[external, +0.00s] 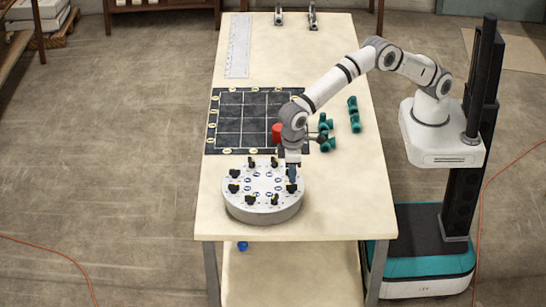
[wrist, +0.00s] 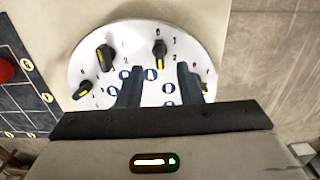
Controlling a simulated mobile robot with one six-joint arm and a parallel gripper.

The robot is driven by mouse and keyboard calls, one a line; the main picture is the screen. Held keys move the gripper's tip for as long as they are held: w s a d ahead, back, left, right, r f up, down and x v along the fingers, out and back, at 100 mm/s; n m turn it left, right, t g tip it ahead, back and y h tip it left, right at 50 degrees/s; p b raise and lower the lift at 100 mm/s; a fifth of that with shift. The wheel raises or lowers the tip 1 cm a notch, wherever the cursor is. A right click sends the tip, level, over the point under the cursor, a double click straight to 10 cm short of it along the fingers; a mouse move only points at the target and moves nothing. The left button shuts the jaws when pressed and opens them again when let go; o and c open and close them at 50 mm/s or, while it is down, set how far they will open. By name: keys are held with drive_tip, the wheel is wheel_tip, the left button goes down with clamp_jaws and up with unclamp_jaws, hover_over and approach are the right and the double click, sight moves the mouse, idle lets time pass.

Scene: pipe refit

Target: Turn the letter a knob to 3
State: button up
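A round white knob panel (external: 264,212) stands on the near part of the table, with a ring of several black knobs carrying yellow pointer marks. Blue badges sit inside the ring; their letters are too small to read, so I cannot tell which knob is letter a. My gripper (external: 292,178) is over the panel's right side. In the wrist view its two dark fingers (wrist: 159,84) stand apart over the panel (wrist: 136,32), with nothing visible held. One black knob (wrist: 160,52) shows just past the gap between them, and another knob (wrist: 106,57) stands to its left.
Behind the panel lies a black grid board (external: 229,125) with a red piece (external: 277,133) at its right side. Green pipe fittings (external: 354,115) lie right of it. A white ruled strip (external: 238,45) lies farther back. The table is clear right of the panel.

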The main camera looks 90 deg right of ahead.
sight(292, 185)
drive_tip(key=shift+r, duration=1.75)
drive_tip(key=shift+d+r, duration=0.2)
drive_tip(key=shift+d, duration=0.1)
drive_tip(key=s+d+r+t, duration=0.1)
drive_tip(key=s+d+r, duration=0.3)
drive_tip(key=d, duration=0.5)
drive_tip(key=s+d+r, duration=0.2)
drive_tip(key=d+r, duration=0.3)
drive_tip(key=d, duration=0.4)
drive_tip(key=s+d+r+t, duration=0.1)
drive_tip(key=s+d+r, duration=0.3)
drive_tip(key=d, duration=0.5)
drive_tip(key=s+d+f, duration=0.1)
drive_tip(key=s+d, duration=0.6)
drive_tip(key=s, duration=0.3)
drive_tip(key=s+d+f+t, duration=0.1)
drive_tip(key=s+d+f, duration=0.1)
drive_tip(key=s+d, duration=0.6)
drive_tip(key=s, duration=0.2)
drive_tip(key=shift+s+f, duration=0.3)
drive_tip(key=shift+s, duration=0.05)
